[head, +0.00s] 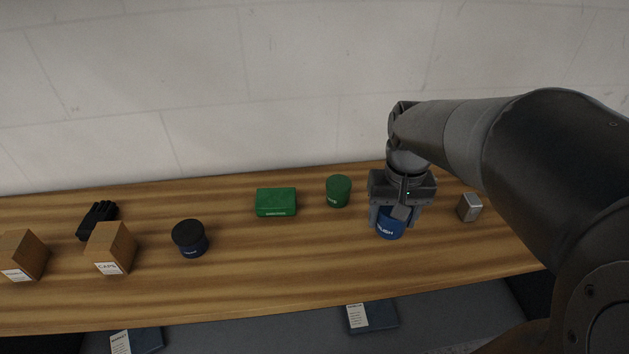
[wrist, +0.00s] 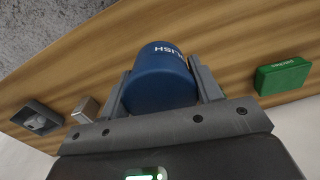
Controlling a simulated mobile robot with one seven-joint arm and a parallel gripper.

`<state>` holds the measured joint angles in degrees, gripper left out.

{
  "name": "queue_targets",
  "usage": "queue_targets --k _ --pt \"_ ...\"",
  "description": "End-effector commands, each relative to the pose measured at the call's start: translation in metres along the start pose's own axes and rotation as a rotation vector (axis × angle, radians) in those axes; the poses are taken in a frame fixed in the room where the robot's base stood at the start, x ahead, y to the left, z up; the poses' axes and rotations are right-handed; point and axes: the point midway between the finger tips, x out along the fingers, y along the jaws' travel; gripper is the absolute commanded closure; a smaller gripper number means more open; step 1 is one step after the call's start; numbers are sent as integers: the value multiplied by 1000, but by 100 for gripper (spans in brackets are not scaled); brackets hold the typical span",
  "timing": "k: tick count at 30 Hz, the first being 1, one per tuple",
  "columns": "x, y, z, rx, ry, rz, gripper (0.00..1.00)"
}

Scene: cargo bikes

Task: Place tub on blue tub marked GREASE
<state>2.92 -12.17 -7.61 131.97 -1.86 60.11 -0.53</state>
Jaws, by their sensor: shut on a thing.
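My gripper (head: 395,217) is shut on a blue tub (head: 391,227) at the right of the bench in the head view. In the wrist view the same blue tub (wrist: 160,80) sits between the two fingers, with white lettering ending in "LISH". I cannot tell whether it touches the bench. A dark blue tub with a black lid (head: 190,239) stands upright at the left of the bench, well apart from my gripper. Its label is too small to read, so I cannot tell if it says GREASE.
Between the tubs stand a green box (head: 276,202) and a green tub (head: 339,191). A silver tin (head: 469,207) is right of my gripper. Cardboard boxes (head: 111,248) and a black glove (head: 98,219) lie at the left. The bench front between the tubs is clear.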

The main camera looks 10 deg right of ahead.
Motion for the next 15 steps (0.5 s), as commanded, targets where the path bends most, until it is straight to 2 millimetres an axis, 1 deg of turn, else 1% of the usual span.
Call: queue_targets --k 2,5,8,11,12,14,15 --pt "-2 0 -1 -5 1 0 69" --pt "-5 -8 -8 -40 1 3 69" --pt "-12 -31 -23 -124 1 8 69" --pt "-22 -69 -42 -250 3 14 69" --pt "-27 -88 -50 -308 2 16 69" --pt "-33 -118 -59 -397 3 17 69" --pt "-37 -139 -64 -455 2 17 69"
